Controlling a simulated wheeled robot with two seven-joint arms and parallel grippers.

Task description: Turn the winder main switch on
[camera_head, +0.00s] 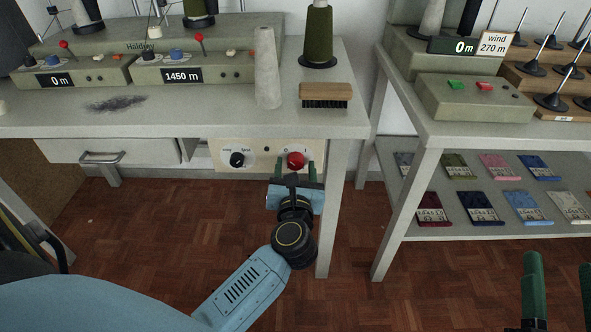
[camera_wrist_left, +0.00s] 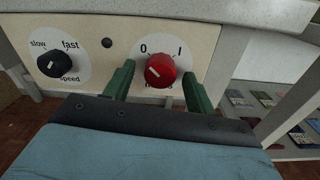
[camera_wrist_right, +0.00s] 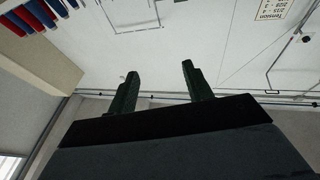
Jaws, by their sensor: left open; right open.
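The main switch is a red rotary knob (camera_head: 295,160) on a cream panel under the left table's top. In the left wrist view the red knob (camera_wrist_left: 161,70) sits below the marks 0 and I, and its white pointer line tilts up-left toward 0. My left gripper (camera_head: 296,172) is open, with its green fingers on either side of the knob. In the left wrist view a gap shows between the knob and each finger of the left gripper (camera_wrist_left: 156,78). My right gripper (camera_head: 560,268) is open and empty at the lower right, away from the panel.
A black speed knob (camera_head: 237,159) is left of the switch on the same panel (camera_head: 222,150). A table leg (camera_head: 335,215) stands just right of my left gripper. A drawer handle (camera_head: 101,158) juts out at left. A brush (camera_head: 326,94) and thread cone (camera_head: 266,70) stand above.

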